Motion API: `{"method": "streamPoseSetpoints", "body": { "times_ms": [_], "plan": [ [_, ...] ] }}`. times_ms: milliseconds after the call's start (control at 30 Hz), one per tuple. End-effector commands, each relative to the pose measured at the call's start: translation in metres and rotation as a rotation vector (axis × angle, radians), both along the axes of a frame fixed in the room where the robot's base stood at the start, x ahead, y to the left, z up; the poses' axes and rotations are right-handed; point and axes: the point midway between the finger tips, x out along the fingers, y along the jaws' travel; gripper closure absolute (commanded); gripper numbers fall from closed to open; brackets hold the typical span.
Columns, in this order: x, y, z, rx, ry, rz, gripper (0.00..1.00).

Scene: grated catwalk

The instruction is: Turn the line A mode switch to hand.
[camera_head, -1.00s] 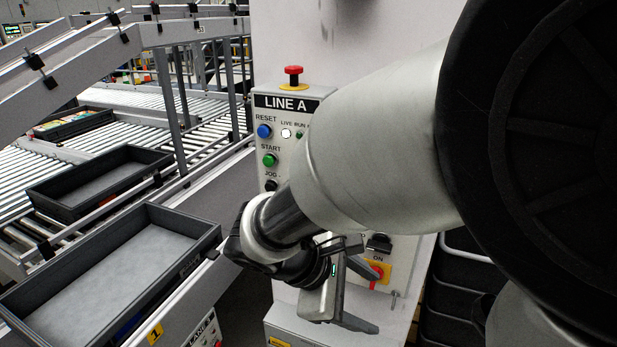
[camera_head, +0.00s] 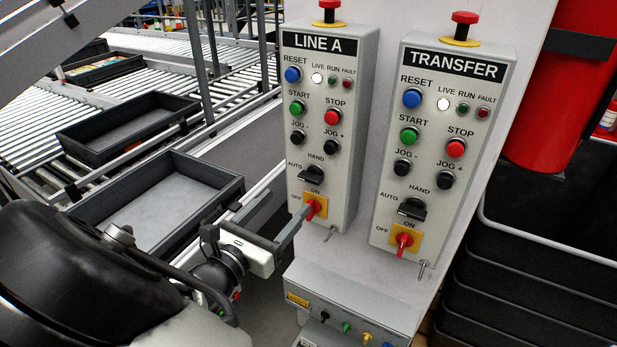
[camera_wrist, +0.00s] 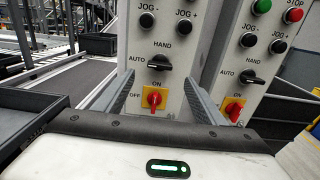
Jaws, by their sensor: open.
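The line A mode switch (camera_head: 312,176) is a black rotary knob on the LINE A box (camera_head: 340,120), with AUTO at its left and HAND above. Its bar lies roughly level, on the AUTO side rather than up towards HAND. In the wrist view, the mode switch (camera_wrist: 159,62) shows just beyond and above the gap between the fingers. My gripper (camera_head: 297,202) is open and empty, in front of the lower part of the box. It also shows in the wrist view (camera_wrist: 159,88), its fingers spread left and right. I see no contact with the knob.
A red ON/OFF switch on a yellow plate (camera_head: 314,206) sits just below the knob. The similar TRANSFER box (camera_head: 440,150) stands close at the right. A lower box with small coloured knobs (camera_head: 345,310) juts out below. Grey trays (camera_head: 160,205) lie at the left.

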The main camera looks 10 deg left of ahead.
Motion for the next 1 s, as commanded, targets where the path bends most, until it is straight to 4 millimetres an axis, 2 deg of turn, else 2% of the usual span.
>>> {"method": "streamPoseSetpoints", "body": {
  "times_ms": [100, 300, 500, 900, 933, 1000],
  "plan": [
    [0.026, -0.011, 0.0, -0.001, -0.002, -0.005, 0.36],
    [0.065, -0.024, 0.0, 0.0, 0.0, -0.004, 0.36],
    [0.09, -0.032, 0.0, 0.002, -0.001, -0.003, 0.36],
    [0.098, -0.035, 0.0, 0.001, 0.001, -0.001, 0.36],
    [0.098, -0.035, 0.0, 0.001, 0.001, -0.001, 0.38],
    [0.098, -0.035, 0.0, 0.001, 0.001, -0.001, 0.49]
  ]
}}
